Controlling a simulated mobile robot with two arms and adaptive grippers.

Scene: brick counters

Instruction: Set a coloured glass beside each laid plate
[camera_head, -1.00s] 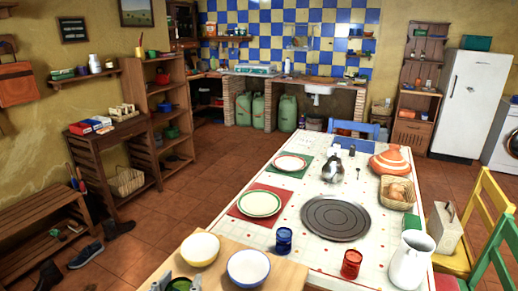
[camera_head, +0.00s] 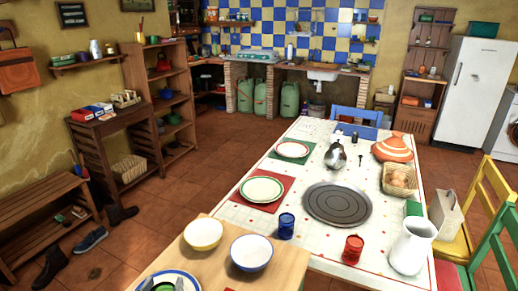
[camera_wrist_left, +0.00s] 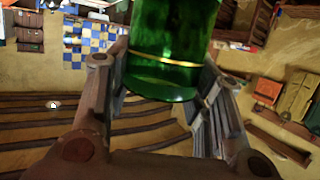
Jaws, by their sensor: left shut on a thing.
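My left gripper (camera_wrist_left: 160,90) is shut on a green glass (camera_wrist_left: 165,50), which fills the upper middle of the left wrist view. In the head view only the gripper tips and a bit of green show at the bottom left edge. A blue glass (camera_head: 286,226) and a red glass (camera_head: 352,250) stand on the white table. A green-rimmed plate (camera_head: 262,190) lies on a red mat (camera_head: 284,184), left of the blue glass. A red-rimmed plate (camera_head: 292,149) lies on a green mat farther back. My right gripper is not in view.
A yellow bowl (camera_head: 203,234) and a blue-rimmed bowl (camera_head: 252,253) stand on a wooden surface (camera_head: 213,264) in front.

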